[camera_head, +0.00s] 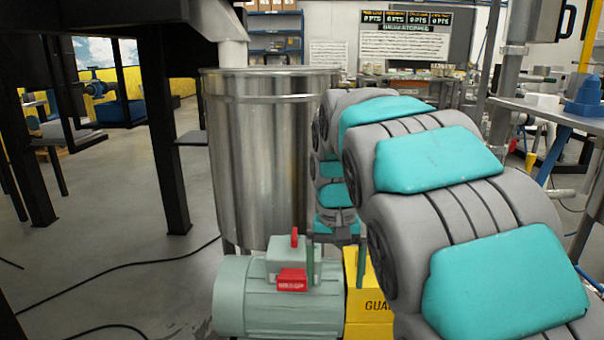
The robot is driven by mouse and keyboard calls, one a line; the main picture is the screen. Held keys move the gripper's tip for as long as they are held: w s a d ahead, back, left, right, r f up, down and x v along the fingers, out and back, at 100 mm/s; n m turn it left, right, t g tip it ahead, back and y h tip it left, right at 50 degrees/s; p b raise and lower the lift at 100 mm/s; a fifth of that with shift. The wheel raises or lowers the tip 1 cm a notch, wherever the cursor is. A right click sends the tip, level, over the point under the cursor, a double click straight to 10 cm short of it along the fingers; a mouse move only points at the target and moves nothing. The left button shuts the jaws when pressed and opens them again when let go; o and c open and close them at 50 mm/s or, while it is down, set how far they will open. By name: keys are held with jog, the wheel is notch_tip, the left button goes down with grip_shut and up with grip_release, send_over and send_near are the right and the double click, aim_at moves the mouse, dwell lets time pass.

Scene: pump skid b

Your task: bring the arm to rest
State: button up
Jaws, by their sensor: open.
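My arm (440,160), with grey links and teal pads, fills the right side of the head view. It rises from the lower right, bends over and comes down near the middle. My gripper (336,268) points down at its end, with two green fingers apart and nothing seen between them. The fingers appear beside the right end of a pale green motor (275,305) and in front of or above a yellow guard (368,318). I cannot tell whether they touch either. The motor has a red lever (294,237) and a red lettered block (291,281) on its top box.
A tall steel tank (262,165) stands close behind the motor. Dark steel posts (165,140) stand at left, with cables (130,265) on the open grey floor. A bench (560,118) with a blue fitting (588,97) is at right, beyond my arm.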

jog(key=s+d+f+p, duration=0.1)
jog(key=s+d+f, duration=0.2)
jog(key=s, duration=1.1)
jog(key=s+d+f+n+g+p, duration=0.1)
jog(key=s+d+f, duration=0.3)
jog(key=s, duration=1.1)
jog(key=shift+s+d+f+p, duration=0.3)
jog(key=shift+d+p, duration=0.2)
jog(key=shift+d, duration=0.45)
